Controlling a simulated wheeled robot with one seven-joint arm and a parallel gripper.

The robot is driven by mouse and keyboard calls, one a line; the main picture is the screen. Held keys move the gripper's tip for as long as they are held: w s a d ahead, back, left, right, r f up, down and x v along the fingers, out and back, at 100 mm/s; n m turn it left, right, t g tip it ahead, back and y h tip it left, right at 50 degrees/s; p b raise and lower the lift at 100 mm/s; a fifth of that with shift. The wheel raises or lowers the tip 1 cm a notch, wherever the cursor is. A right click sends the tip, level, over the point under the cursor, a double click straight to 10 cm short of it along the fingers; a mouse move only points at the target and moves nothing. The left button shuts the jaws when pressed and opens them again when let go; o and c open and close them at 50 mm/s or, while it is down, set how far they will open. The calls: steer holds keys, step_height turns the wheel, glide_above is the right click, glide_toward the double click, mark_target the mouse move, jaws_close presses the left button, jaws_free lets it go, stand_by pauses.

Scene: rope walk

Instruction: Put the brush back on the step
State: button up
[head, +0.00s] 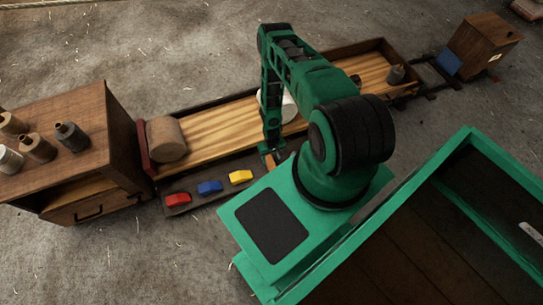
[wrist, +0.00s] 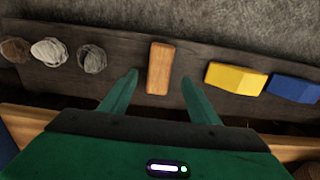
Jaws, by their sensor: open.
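A small orange-brown wooden block (wrist: 160,66), which looks like the brush, lies on a long dark plank-like step (wrist: 218,52) in the wrist view. No bristles show. My gripper (wrist: 160,77) is open, with its two green fingers apart on either side of the block's near end. I cannot tell whether they touch it or how high they are above the step. In the head view my gripper (head: 271,154) is low over the dark step (head: 215,184), beside the long wooden bed, and my arm hides much of that spot.
Yellow (wrist: 235,77) and blue (wrist: 293,88) blocks lie right of the brush; a red block (head: 178,199) shows in the head view. Several twine balls (wrist: 92,58) lie left. A cabinet (head: 80,150) with bottles stands left. The grey floor is mostly clear.

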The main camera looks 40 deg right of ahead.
steer(key=w+d+r, duration=0.2)
steer(key=w+r, duration=0.1)
steer(key=r, duration=0.5)
steer(key=w+d+r+h, duration=0.1)
steer(key=w+d+r, duration=0.2)
steer(key=r, duration=0.5)
steer(key=w+d+r, duration=0.2)
steer(key=w+r, duration=0.2)
steer(key=r, duration=0.4)
steer(key=s+d+r, duration=0.1)
steer(key=d+r, duration=0.2)
steer(key=r, duration=2.4)
steer(key=s+a+r+m, duration=0.1)
steer(key=s+a+r, duration=0.1)
steer(key=s+r, duration=0.6)
steer(key=s+a+r+m, duration=0.1)
steer(key=s+r, duration=0.3)
steer(key=r, duration=0.8)
steer(key=s+a+r, duration=0.3)
steer(key=s+r, duration=0.1)
steer(key=s, duration=0.4)
steer(key=s+a+r+m+y, duration=0.1)
steer(key=s+a+r, duration=0.3)
steer(key=s, duration=0.5)
steer(key=shift+a, duration=0.15)
